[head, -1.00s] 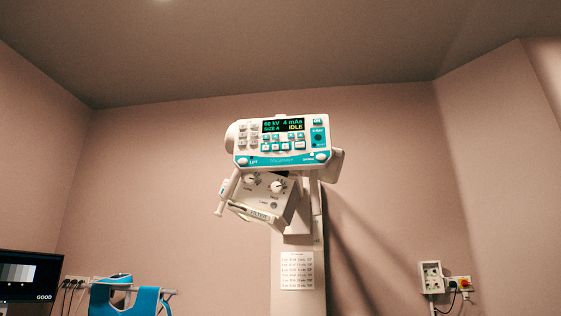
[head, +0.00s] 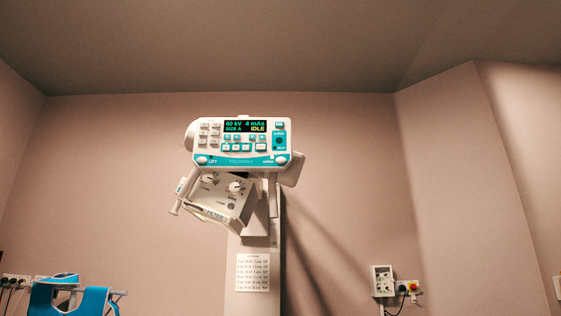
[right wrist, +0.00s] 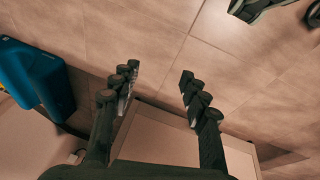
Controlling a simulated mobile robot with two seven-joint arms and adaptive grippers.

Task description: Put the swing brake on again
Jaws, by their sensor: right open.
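The X-ray tube head's control panel (head: 241,143) is high on a white column in the head view, with its display lit and reading 60 kV, 4 mAs and IDLE. A round white button (head: 202,160) marked LIFT is at its lower left. A similar round white button (head: 281,160) is at its lower right, its small label hard to read. I cannot tell the brake's state. My right gripper (right wrist: 159,82) is open and empty in the right wrist view, over the tiled floor and away from the panel. My left gripper is not in view.
Below the panel is a white box (head: 228,198) with two knobs and a handle. A printed sheet (head: 252,272) is on the column (head: 238,300). Blue aprons (head: 66,298) hang at lower left. A wall box (head: 382,281) is at right. A blue object (right wrist: 32,78) stands near my right gripper.

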